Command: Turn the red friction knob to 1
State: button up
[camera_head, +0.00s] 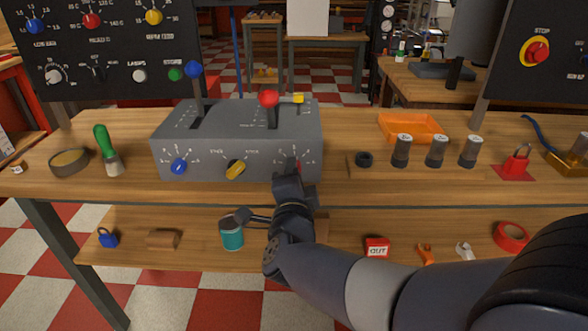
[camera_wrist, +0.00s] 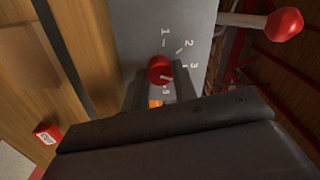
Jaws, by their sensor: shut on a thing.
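The red friction knob (camera_wrist: 160,69) is on the front of the grey control box (camera_head: 185,135). In the wrist view the marks 1, 2, 3 and 5 show around it; 4 is hard to read. A pale line on the knob seems to point toward the 5 side, away from 1. My gripper (camera_wrist: 160,82) has a finger on each side of the knob and is shut on it. In the head view my gripper (camera_head: 287,170) covers most of the knob, with only a little red (camera_head: 297,164) showing.
A yellow knob (camera_head: 236,169) and a blue knob (camera_head: 179,166) are to the left on the same face. A red-balled lever (camera_head: 269,99) stands on top of the box. A wooden block with dark cylinders (camera_head: 437,151) is to the right. A lower shelf (camera_head: 195,256) runs below.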

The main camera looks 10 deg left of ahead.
jog(key=shift+n+p, duration=4.7)
jog(key=shift+n, duration=5)
jog(key=o, duration=1)
jog(key=v, duration=1.1)
jog(key=shift+p, duration=0.3)
